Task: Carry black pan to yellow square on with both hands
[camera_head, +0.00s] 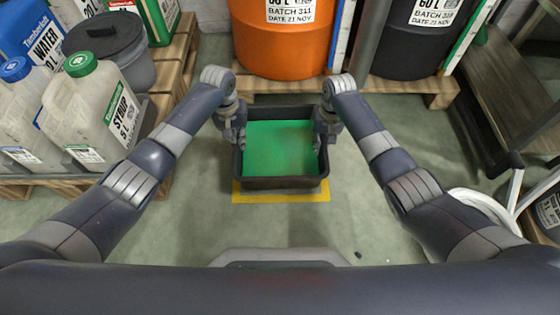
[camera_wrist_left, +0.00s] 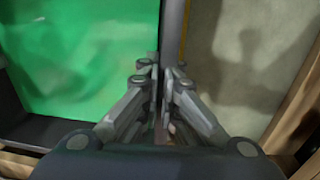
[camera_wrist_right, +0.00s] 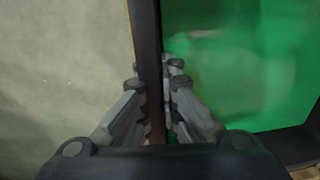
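The black pan (camera_head: 285,183) is a rectangular tray with green inside, in the middle of the head view. It is over the yellow square (camera_head: 262,197), whose front strip shows below the pan's near wall; the rest is mostly hidden. My left gripper (camera_head: 239,140) is shut on the pan's left wall, which runs between its fingers in the left wrist view (camera_wrist_left: 172,30). My right gripper (camera_head: 320,140) is shut on the right wall, also seen in the right wrist view (camera_wrist_right: 146,40). The pan looks level. I cannot tell whether its base touches the floor.
An orange drum (camera_head: 280,40) and a dark drum (camera_head: 408,40) stand on a pallet (camera_head: 390,86) just behind the pan. Jugs (camera_head: 95,105) stand on a pallet at the left. A shelf rack (camera_head: 515,85) and a white hose (camera_head: 480,203) are at the right. Near floor is mostly clear.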

